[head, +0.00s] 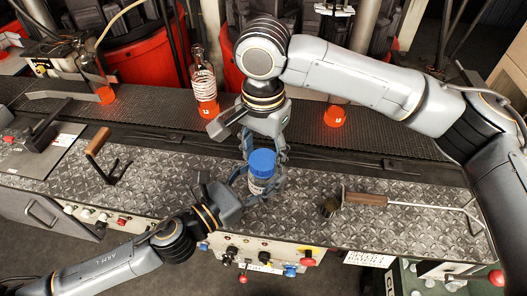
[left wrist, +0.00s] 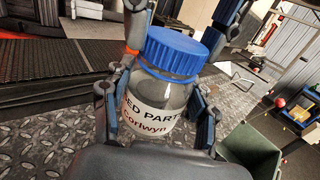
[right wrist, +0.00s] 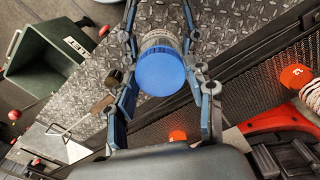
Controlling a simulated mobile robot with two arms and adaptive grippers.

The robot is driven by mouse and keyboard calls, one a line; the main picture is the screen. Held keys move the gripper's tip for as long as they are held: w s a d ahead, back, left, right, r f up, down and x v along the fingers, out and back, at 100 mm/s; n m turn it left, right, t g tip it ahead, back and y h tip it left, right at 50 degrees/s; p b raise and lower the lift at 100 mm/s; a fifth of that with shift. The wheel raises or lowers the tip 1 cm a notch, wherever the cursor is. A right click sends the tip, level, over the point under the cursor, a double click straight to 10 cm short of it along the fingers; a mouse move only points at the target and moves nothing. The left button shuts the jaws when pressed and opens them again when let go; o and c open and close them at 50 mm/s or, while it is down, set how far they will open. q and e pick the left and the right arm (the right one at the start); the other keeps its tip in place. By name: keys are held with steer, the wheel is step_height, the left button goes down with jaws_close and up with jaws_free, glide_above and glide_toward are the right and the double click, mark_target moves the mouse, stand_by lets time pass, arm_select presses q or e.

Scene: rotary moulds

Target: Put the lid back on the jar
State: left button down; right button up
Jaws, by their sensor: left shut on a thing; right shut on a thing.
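The clear glass jar (head: 258,186) stands upright over the tread-plate bench, with a printed label that shows in the left wrist view (left wrist: 150,115). My left gripper (head: 256,190) is shut around the jar's body, one finger on each side. The blue ribbed lid (head: 262,161) is at the top of the jar, over its mouth; it also shows in the left wrist view (left wrist: 183,52) and the right wrist view (right wrist: 161,71). My right gripper (head: 265,158) reaches down from above and is shut on the lid. I cannot tell whether the lid is screwed down. A blue band shows just under it.
A wooden-handled tool (head: 366,199) lies right of the jar, and another wooden-handled tool (head: 98,142) is at the left. A bottle with an orange base (head: 204,88) stands behind. Buttons and knobs (head: 263,257) line the bench front. A green bin (right wrist: 45,58) is off the bench.

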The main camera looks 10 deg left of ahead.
steer(key=m, duration=1.2)
steer(key=shift+w, duration=0.1)
steer(key=o, duration=0.7)
steer(key=shift+r, duration=2.3)
